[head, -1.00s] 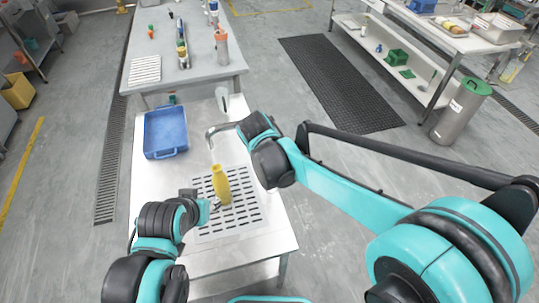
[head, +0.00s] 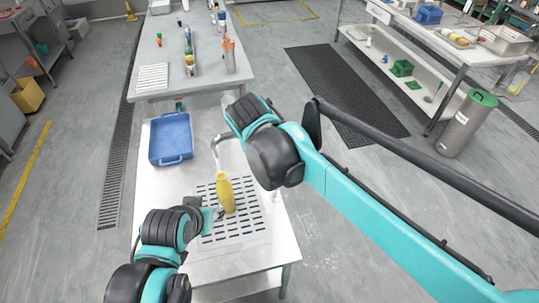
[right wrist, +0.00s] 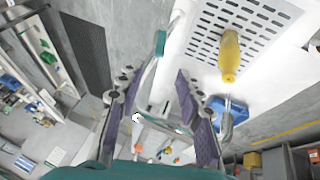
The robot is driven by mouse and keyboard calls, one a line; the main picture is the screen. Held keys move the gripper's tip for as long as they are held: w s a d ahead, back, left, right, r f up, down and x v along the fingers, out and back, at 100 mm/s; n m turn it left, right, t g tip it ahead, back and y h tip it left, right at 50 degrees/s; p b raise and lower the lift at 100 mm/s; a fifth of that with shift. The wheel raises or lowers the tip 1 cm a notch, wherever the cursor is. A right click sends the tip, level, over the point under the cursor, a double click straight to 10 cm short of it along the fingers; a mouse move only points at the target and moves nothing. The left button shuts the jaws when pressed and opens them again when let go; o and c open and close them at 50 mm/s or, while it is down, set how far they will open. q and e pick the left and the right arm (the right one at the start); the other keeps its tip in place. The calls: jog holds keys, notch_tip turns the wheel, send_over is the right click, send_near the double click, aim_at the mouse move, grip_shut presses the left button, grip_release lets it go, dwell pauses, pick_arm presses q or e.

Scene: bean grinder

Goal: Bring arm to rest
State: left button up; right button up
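My right gripper (right wrist: 152,100) is open in the right wrist view, with nothing between its purple-padded fingers. In the head view the right arm's own links hide it. A yellow bottle-like thing (head: 225,193) stands on the slotted grate of the metal table; it also shows in the right wrist view (right wrist: 229,55), apart from the right fingers. My left gripper (head: 212,217) is low over the grate beside the lower end of the yellow thing. Its fingers are too small and partly covered to tell whether they touch or hold it.
The metal table (head: 155,210) carries a blue tray (head: 171,138) and a curved faucet (head: 219,142) behind the grate. A grey table (head: 150,93) with tools stands beyond. A shelf table (head: 460,60) and a metal bin (head: 465,125) stand at the right.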

jog(key=shift+d, duration=0.1)
jog(key=s+d+f+m+t, duration=0.1)
jog(key=s+d+f, duration=0.3)
jog(key=d, duration=0.6)
jog(key=s+d+f+m+t+y, duration=0.1)
jog(key=s+d+f+m, duration=0.2)
jog(key=s+d, duration=0.6)
jog(key=shift+d+f, duration=0.5)
jog(key=shift+d, duration=0.3)
